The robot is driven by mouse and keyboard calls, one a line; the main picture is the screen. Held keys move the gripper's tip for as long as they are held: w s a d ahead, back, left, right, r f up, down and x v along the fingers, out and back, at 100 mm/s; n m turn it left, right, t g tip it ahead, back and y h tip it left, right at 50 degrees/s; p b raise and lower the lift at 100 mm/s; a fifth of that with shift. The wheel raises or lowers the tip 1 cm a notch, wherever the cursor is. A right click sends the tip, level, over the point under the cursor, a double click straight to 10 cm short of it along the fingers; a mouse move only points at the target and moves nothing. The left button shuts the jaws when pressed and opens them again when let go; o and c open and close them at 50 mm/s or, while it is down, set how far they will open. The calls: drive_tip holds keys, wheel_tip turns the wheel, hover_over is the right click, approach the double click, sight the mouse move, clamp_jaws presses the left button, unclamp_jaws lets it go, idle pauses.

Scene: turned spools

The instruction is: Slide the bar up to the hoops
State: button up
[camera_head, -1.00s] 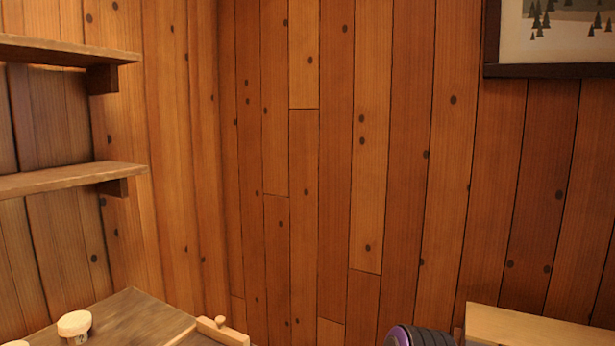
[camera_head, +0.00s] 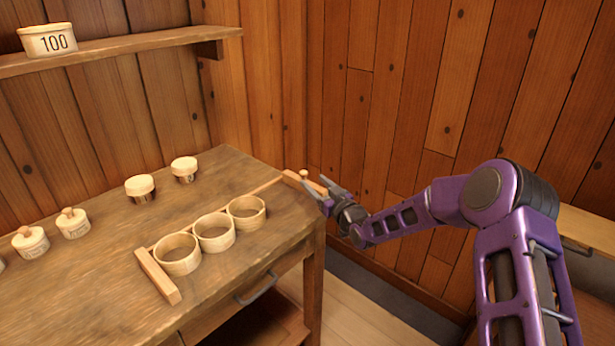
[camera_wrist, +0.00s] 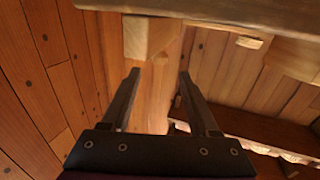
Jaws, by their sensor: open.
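Three round pale wooden hoops (camera_head: 214,232) stand in a row on the table, beside a thin wooden rail. A short wooden bar (camera_head: 311,185) with a small knob lies across the rail's right end, at the table's right corner. My gripper (camera_head: 326,191) is open at the bar's near end, beyond the table edge. In the wrist view the two fingers (camera_wrist: 158,74) are spread and empty, with the bar's end (camera_wrist: 136,38) just ahead of them. I cannot tell if they touch it. A gap separates the bar from the nearest hoop.
Another wooden block (camera_head: 158,276) lies across the rail's left end. Several lidded pots, one a small pot (camera_head: 140,188), stand at the table's back and left. A shelf (camera_head: 120,50) holds a tub (camera_head: 47,40) marked 100. A drawer handle (camera_head: 256,289) juts from the table front.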

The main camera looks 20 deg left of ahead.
sight(305, 174)
drive_tip(key=shift+x, duration=2.55)
clamp_jaws()
